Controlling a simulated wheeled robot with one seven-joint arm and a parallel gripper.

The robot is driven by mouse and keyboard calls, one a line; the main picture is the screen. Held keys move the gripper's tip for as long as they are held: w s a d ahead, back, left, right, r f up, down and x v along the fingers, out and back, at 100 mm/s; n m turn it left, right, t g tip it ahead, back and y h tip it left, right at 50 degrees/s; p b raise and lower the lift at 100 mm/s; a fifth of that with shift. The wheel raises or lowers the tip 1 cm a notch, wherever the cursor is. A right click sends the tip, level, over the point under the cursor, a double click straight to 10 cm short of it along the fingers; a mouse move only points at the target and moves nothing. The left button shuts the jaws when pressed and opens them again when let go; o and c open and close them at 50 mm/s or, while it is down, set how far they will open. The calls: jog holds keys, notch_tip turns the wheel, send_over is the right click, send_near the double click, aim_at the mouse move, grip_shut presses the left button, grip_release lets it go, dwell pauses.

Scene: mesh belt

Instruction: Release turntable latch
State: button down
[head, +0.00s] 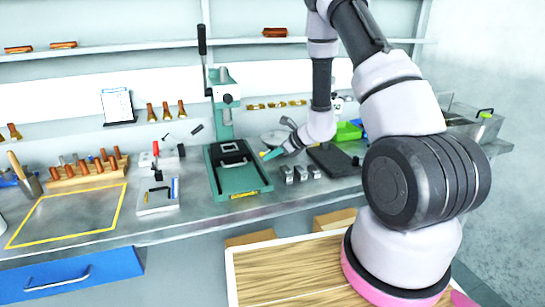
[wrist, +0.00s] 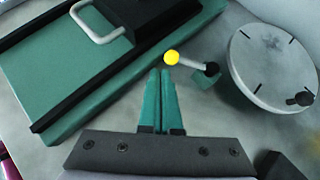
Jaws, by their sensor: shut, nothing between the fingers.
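The turntable is a round pale grey disc (wrist: 262,68) with black tick marks, at the right of the wrist view; in the head view it is partly hidden behind my wrist (head: 273,137). Beside its left edge, a latch lever (wrist: 190,63) with a yellow ball knob (wrist: 171,57) and a pale rod runs to a black pivot on a small green block. My gripper (wrist: 160,73) has teal fingers, shut and empty. In the wrist view its tips appear just below the knob; I cannot tell whether they touch it. In the head view my gripper (head: 269,155) is right of the green press.
The green press base (wrist: 80,105) with its grey handle lies close left of my fingers. Small metal blocks (head: 300,173) and a dark plate (head: 333,160) are on the bench to the right. A yellow-outlined area (head: 70,215) of the bench at left is bare.

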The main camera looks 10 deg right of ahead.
jog(key=shift+w+d, duration=0.25)
jog(key=shift+d, duration=0.5)
